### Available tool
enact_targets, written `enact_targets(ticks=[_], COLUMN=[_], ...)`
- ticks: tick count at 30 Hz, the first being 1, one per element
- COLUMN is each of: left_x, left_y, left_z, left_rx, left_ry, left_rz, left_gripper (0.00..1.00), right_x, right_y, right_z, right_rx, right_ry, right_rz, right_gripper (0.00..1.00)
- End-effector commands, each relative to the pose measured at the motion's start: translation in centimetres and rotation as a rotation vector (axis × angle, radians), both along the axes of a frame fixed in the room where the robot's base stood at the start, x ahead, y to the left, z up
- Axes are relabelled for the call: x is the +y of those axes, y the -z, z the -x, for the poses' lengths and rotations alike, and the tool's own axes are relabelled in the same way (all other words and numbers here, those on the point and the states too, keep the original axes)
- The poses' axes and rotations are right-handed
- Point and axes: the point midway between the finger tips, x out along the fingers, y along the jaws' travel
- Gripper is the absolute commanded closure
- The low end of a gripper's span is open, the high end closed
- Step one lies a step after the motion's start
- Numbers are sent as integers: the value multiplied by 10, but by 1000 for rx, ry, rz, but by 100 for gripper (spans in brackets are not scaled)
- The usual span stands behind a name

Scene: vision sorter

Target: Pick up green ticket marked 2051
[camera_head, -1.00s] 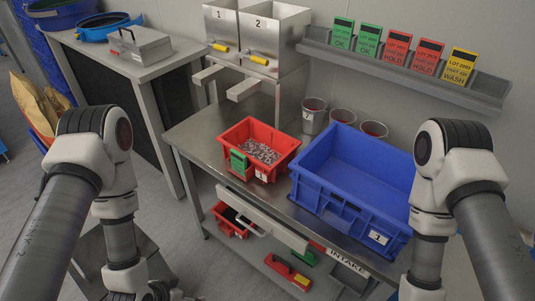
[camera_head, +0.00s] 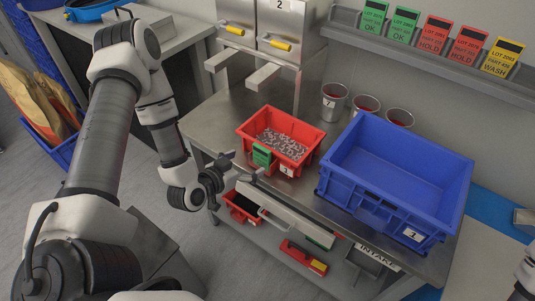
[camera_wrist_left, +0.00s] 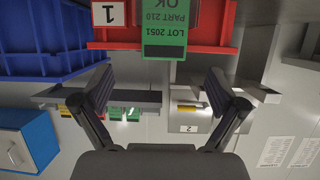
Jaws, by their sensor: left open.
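The green ticket marked LOT 2051, PART 210, OK (camera_wrist_left: 168,30) hangs on the front of the red bin (camera_head: 296,132). It shows upside down in the left wrist view, and small in the head view (camera_head: 262,155). My left gripper (camera_head: 243,168) is just in front of and left of the ticket in the head view. In the left wrist view, its two fingers (camera_wrist_left: 157,88) are spread wide with nothing between them, and the ticket is beyond them near the top. My right gripper is not in view.
The red bin holds small metal parts and stands on the steel table. A large blue crate (camera_head: 345,192) stands to its right. Metal cups (camera_head: 334,102) stand behind. A wall rack (camera_head: 400,52) holds other green, red and yellow tickets.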

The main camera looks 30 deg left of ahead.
Motion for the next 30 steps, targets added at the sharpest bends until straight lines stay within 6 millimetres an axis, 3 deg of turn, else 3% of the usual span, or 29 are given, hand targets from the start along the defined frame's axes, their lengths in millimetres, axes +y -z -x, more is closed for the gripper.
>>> enact_targets(ticks=[12,19,21,24,30], left_x=[0,-1,0,0,0], left_y=[21,24,24,23,24], left_z=[-60,-62,-62,-62,-61], left_rx=[2,3,3,3,3], left_ry=[4,2,2,2,2], left_rz=[-2,0,0,0,0], left_gripper=[4,4,29,58,58], right_x=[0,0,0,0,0], right_y=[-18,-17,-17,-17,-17], right_z=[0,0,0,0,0], right_rx=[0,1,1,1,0], right_ry=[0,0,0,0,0], right_rz=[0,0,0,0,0], right_gripper=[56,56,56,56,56])
